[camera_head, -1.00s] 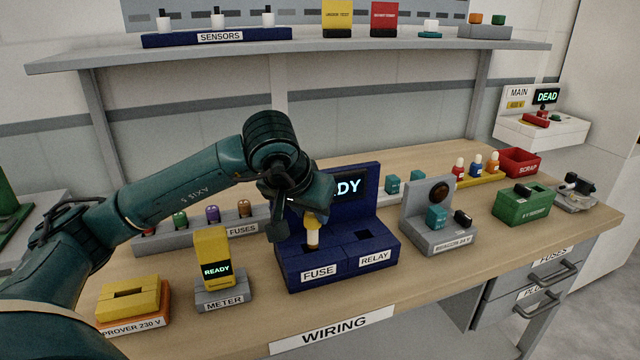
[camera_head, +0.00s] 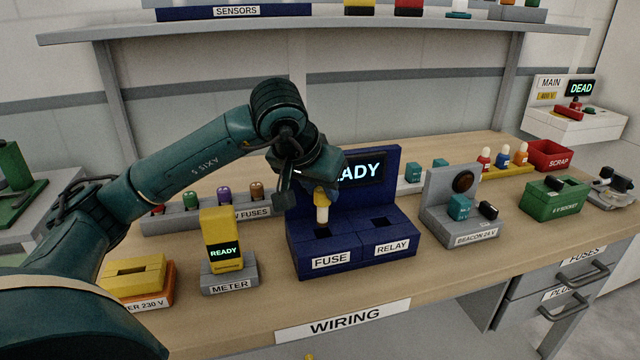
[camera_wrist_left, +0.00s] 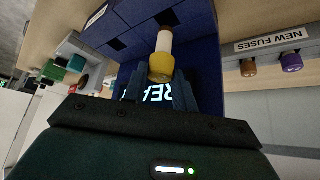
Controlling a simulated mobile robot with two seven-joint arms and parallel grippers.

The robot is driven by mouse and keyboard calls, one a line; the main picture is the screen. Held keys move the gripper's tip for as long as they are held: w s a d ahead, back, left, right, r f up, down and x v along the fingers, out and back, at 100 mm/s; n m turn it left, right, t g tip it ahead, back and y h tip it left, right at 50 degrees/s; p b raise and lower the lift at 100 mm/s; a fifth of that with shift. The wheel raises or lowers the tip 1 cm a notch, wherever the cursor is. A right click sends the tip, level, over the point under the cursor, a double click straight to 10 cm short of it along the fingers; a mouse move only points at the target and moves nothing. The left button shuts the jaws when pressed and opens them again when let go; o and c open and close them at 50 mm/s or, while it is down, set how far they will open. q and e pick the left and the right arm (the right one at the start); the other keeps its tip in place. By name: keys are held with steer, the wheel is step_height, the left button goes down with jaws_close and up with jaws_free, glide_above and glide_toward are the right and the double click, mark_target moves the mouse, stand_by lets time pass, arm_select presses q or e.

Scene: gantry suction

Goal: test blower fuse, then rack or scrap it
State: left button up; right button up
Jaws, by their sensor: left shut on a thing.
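My left gripper (camera_head: 318,188) is shut on a fuse with a yellow cap and a pale body (camera_head: 322,212). The fuse hangs upright above the FUSE slot of the blue tester (camera_head: 345,262), apart from it as far as I can see. In the left wrist view the fuse (camera_wrist_left: 163,55) sits between the fingers, its pale end toward the tester (camera_wrist_left: 190,30). The tester's screen (camera_head: 362,170) reads READY, partly hidden by my gripper. The red SCRAP bin (camera_head: 551,154) stands at the far right. The NEW FUSES rack (camera_head: 190,222) is behind on the left. My right gripper is not in view.
The yellow meter (camera_head: 221,240) and the prover (camera_head: 138,275) stand left of the tester. The beacon unit (camera_head: 462,215) and green socket box (camera_head: 552,200) stand to its right. A shelf (camera_head: 300,28) runs above the bench. The front strip of the bench is clear.

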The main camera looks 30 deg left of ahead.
mark_target(320, 214)
arm_select(q)
steer(key=shift+f, duration=0.5)
steer(key=shift+f+b, duration=2.3)
steer(key=shift+f, duration=0.2)
steer(key=o, duration=1)
steer(key=shift+r, duration=0.1)
steer(key=shift+o, duration=0.2)
